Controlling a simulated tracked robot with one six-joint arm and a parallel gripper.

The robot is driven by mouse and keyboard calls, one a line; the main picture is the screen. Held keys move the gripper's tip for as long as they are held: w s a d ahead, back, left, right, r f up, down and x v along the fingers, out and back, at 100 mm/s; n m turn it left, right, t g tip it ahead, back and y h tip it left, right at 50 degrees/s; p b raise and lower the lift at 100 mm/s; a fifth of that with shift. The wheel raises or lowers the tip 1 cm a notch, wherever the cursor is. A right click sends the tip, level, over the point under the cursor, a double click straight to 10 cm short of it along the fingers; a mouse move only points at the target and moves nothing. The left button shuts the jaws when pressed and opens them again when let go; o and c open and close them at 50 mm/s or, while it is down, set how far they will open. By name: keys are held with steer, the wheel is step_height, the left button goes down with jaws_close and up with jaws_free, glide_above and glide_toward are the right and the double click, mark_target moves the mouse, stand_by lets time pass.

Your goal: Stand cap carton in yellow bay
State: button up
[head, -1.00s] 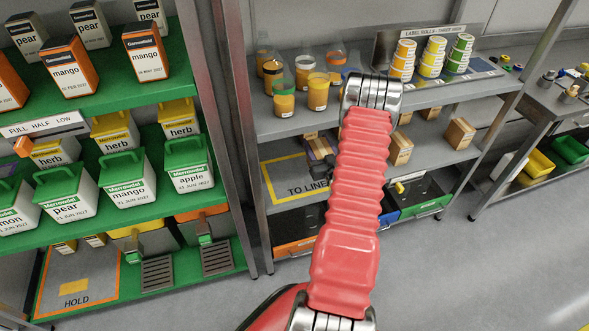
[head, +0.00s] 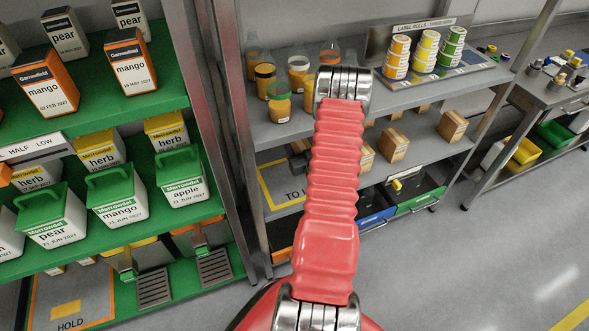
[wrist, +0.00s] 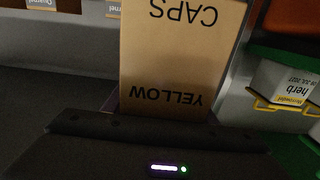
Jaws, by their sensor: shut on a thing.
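The cap carton (wrist: 180,50) is a tan box in the wrist view, with "YELLOW" and "CAPS" printed upside down. My gripper (wrist: 160,118), dark, is shut on it at the bottom of that view; the fingertips are hard to make out. In the head view my red arm covers most of the gripper and carton. A yellow-outlined area (head: 268,190) marked "TO LI…" lies on the right rack's middle shelf, partly hidden by my arm. I cannot tell whether the carton touches the shelf.
Small tan cartons (head: 394,146) stand right of my arm on that shelf. Jars (head: 279,104) and label rolls (head: 424,52) are above. Blue and green bins (head: 412,195) are below. A metal post (head: 233,130) separates the green rack (head: 110,245) on the left.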

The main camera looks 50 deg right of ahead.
steer(key=shift+f, duration=2.55)
steer(key=shift+f, duration=2.05)
steer(key=shift+f, duration=0.1)
steer(key=o, duration=1.2)
steer(key=shift+c, duration=0.2)
steer(key=shift+s, duration=0.1)
steer(key=v, duration=1.2)
